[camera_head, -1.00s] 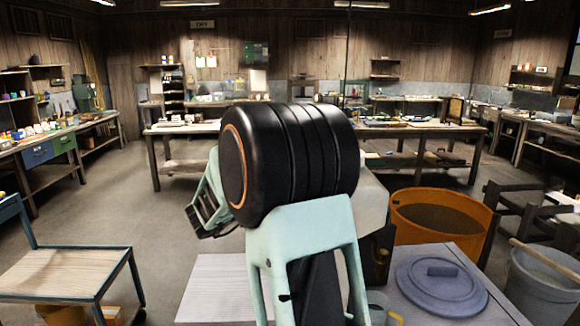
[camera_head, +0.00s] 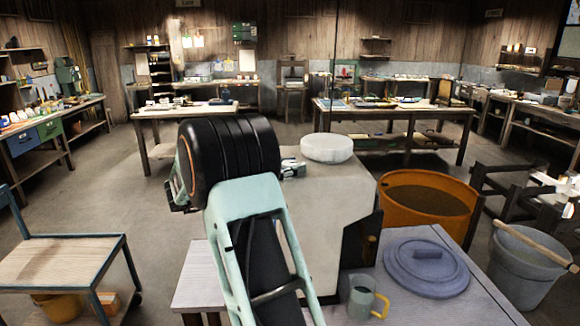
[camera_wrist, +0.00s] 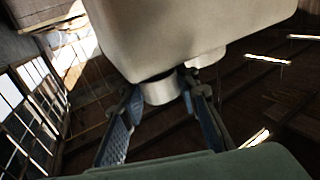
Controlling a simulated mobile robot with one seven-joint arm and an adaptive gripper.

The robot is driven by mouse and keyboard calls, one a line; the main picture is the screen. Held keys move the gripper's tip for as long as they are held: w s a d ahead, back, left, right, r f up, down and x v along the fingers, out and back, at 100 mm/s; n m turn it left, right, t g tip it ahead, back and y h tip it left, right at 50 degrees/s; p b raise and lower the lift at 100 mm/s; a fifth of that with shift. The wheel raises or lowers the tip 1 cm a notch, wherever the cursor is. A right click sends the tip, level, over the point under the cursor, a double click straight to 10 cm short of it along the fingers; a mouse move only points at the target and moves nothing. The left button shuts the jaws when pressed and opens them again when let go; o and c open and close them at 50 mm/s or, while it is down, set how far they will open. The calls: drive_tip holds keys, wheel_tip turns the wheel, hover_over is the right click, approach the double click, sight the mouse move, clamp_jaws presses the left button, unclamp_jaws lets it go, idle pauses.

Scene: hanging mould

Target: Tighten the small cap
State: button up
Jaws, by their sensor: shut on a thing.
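In the wrist view the small cap (camera_wrist: 160,88) is a short silver-grey cylinder at the underside of a large pale block, the mould (camera_wrist: 190,30). My gripper (camera_wrist: 161,98) has one finger on each side of the cap and is shut on it. The cap sits against the block, with no clear gap showing. In the head view the pale mould (camera_head: 335,215) stands behind and right of my arm. My arm hides most of my gripper there, and I cannot make out the cap.
A white round piece (camera_head: 327,148) is on top of the mould. A blue-grey lid (camera_head: 427,266) and a mug (camera_head: 362,298) are on the right front table. An orange tub (camera_head: 428,200) and a grey bucket (camera_head: 528,265) stand at right. A cart (camera_head: 62,262) is at left; floor between is clear.

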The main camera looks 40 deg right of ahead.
drive_tip(key=o, duration=1.2)
drive_tip(key=shift+c, duration=0.2)
drive_tip(key=w+a, duration=0.1)
drive_tip(key=a, duration=1.1)
drive_tip(key=shift+w+r, duration=0.1)
